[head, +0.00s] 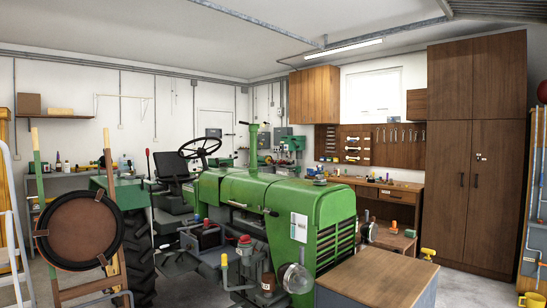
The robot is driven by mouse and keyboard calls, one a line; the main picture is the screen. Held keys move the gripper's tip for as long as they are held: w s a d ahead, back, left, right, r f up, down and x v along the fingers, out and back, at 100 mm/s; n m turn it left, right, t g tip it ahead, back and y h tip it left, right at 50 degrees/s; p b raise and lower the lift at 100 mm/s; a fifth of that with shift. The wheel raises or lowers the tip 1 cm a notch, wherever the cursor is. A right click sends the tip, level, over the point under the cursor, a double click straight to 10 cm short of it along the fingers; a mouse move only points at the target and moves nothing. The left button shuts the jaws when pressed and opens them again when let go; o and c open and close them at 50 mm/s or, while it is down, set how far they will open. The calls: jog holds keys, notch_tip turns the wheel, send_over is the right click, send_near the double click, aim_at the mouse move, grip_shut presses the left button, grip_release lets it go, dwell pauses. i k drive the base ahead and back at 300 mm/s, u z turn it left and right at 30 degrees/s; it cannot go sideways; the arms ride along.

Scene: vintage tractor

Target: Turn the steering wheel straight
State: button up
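The steering wheel (200,147) is a thin dark ring with spokes, seen at an angle. It sits on its column above the rear of the green tractor (255,205), in front of the dark seat (171,166). It is small in the head view, and I cannot tell how far it is turned. The front wheels are not clearly visible. My gripper is not in view, and nothing is seen touching the steering wheel.
A wooden frame with a round brown panel (80,230) stands at the left, before the large rear tyre (140,258). A wood-topped box (375,278) stands at the front right. A workbench (385,185) and tall cabinet (478,150) line the back right. Some floor (455,285) is clear at right.

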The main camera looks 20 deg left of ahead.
aim_at(200, 150)
jog(key=z, duration=0.5)
jog(key=i, duration=8.4)
jog(key=u, duration=2.45)
jog(key=i, duration=0.7)
jog(key=z, duration=0.15)
